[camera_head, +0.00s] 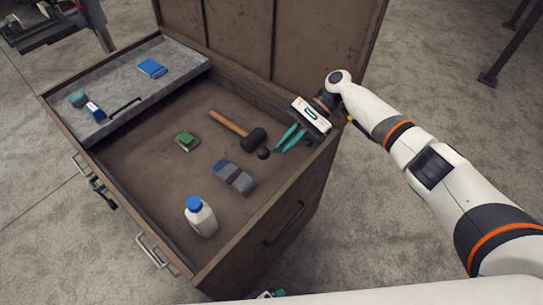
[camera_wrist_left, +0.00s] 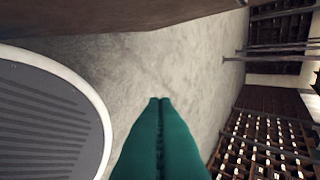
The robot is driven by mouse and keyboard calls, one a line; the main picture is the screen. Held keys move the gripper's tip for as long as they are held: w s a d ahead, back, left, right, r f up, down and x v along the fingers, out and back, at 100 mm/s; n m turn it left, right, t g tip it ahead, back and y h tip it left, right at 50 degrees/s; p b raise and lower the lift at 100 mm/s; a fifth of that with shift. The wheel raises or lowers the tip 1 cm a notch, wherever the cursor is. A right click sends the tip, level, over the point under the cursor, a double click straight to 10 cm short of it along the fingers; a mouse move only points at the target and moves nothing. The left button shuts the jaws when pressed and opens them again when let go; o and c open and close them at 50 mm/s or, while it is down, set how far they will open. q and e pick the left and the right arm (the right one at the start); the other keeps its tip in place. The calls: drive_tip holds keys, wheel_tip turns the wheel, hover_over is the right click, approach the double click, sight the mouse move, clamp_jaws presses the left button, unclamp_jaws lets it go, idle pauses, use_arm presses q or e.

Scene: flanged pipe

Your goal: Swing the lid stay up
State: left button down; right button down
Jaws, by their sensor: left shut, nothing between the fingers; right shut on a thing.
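An open brown chest (camera_head: 262,215) has its lid (camera_head: 245,40) raised at the back. A black ball knob (camera_head: 263,153), seemingly the end of the lid stay, is near the chest's right inner side. The stay's rod is hard to make out. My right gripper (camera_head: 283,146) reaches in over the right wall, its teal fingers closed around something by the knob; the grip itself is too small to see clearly. My left gripper (camera_head: 272,294) is low at the picture's bottom, outside the chest. Its teal fingers are shut and empty in the left wrist view (camera_wrist_left: 160,102).
The chest holds a hammer (camera_head: 231,125), a white bottle with a blue cap (camera_head: 201,220), a grey-blue block (camera_head: 233,177) and a green block (camera_head: 186,141). A grey tray (camera_head: 180,65) lies along its left side.

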use_arm(q)
drive_tip(key=w+d+r+n+t+h, duration=0.15)
drive_tip(key=w+r+n, duration=0.25)
drive_tip(key=w+r, duration=0.6)
drive_tip(key=w+d+r+n, duration=0.3)
drive_tip(key=w+r, duration=0.6)
drive_tip(key=r, duration=0.2)
use_arm(e)
drive_tip(key=shift+d, duration=0.1)
use_arm(q)
drive_tip(key=w+a+r+t+h, duration=0.1)
drive_tip(key=a+r+t+h, duration=0.2)
drive_tip(key=r, duration=0.9)
drive_tip(key=w+a+r+t+h, duration=0.25)
drive_tip(key=a+r, duration=0.25)
drive_tip(key=r, duration=0.7)
drive_tip(key=s+a+f+n+g+y, duration=0.1)
drive_tip(key=a+f+n+g+y, duration=0.1)
drive_tip(key=f+n, duration=0.5)
drive_tip(key=a+f+n+g+y, duration=0.2)
drive_tip(key=a+f+n+y, duration=0.15)
drive_tip(key=f, duration=0.65)
drive_tip(key=w+d+f, duration=0.1)
drive_tip(key=w+d, duration=0.5)
drive_tip(key=d, duration=0.3)
drive_tip(key=shift+w+d+h, duration=0.35)
